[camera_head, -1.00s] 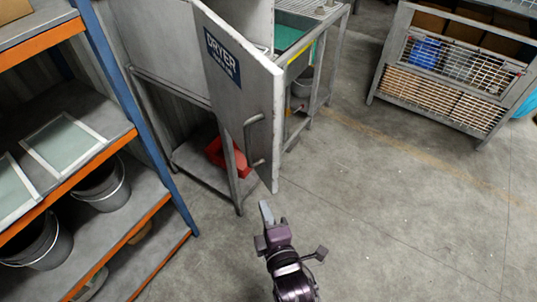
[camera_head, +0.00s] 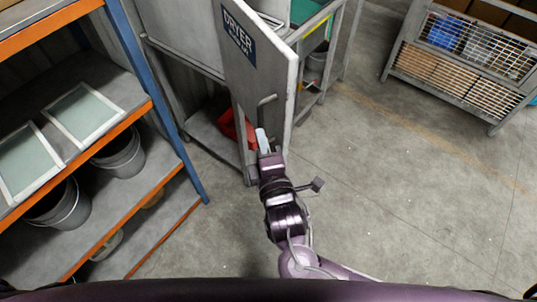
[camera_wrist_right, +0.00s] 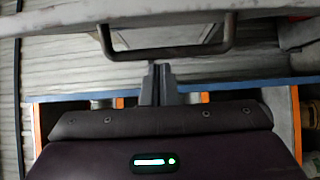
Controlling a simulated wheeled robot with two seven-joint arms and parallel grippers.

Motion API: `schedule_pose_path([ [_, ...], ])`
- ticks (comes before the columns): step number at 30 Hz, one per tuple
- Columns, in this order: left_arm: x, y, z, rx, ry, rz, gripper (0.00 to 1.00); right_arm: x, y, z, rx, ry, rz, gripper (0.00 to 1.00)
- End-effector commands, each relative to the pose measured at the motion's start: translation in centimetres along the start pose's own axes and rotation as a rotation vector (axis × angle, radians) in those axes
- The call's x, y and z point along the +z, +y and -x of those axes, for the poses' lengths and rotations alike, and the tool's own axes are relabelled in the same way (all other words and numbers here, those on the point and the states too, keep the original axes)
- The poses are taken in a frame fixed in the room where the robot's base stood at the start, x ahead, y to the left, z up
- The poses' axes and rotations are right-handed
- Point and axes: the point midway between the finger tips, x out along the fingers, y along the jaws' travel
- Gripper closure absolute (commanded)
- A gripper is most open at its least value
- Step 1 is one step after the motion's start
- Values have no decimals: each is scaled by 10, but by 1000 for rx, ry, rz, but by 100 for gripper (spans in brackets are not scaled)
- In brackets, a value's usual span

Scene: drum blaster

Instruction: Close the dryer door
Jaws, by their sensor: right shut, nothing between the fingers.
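The grey dryer door (camera_head: 255,60), with a blue DRYER label, stands open, swung out from the dryer cabinet toward me. Its bar handle (camera_head: 266,104) is on the lower part of the door; it also shows in the right wrist view (camera_wrist_right: 170,53). My right gripper (camera_head: 262,136) is shut and empty. Its fingertips (camera_wrist_right: 160,66) are just below the handle in the wrist view; I cannot tell whether they touch the handle or door. The left gripper is not in view.
A blue and orange shelf rack (camera_head: 140,60) with framed screens and buckets stands on the left. A red item (camera_head: 228,124) lies under the dryer. A wire-front crate (camera_head: 455,65) is at the back right. The concrete floor (camera_head: 400,190) between is clear.

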Motion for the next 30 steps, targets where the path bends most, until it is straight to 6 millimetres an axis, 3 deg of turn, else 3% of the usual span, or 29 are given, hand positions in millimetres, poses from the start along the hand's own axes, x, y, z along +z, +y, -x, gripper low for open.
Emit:
schedule_pose_path([
  [3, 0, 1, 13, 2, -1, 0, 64, 18, 4, -8, 0, -2, 6, 100],
  [9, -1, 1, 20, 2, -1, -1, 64, 36, 1, -11, -1, -1, 2, 100],
  [24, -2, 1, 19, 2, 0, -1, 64, 41, -1, -12, 0, 3, 0, 100],
  [30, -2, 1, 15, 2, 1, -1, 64, 57, -1, -15, 1, 35, 5, 100],
])
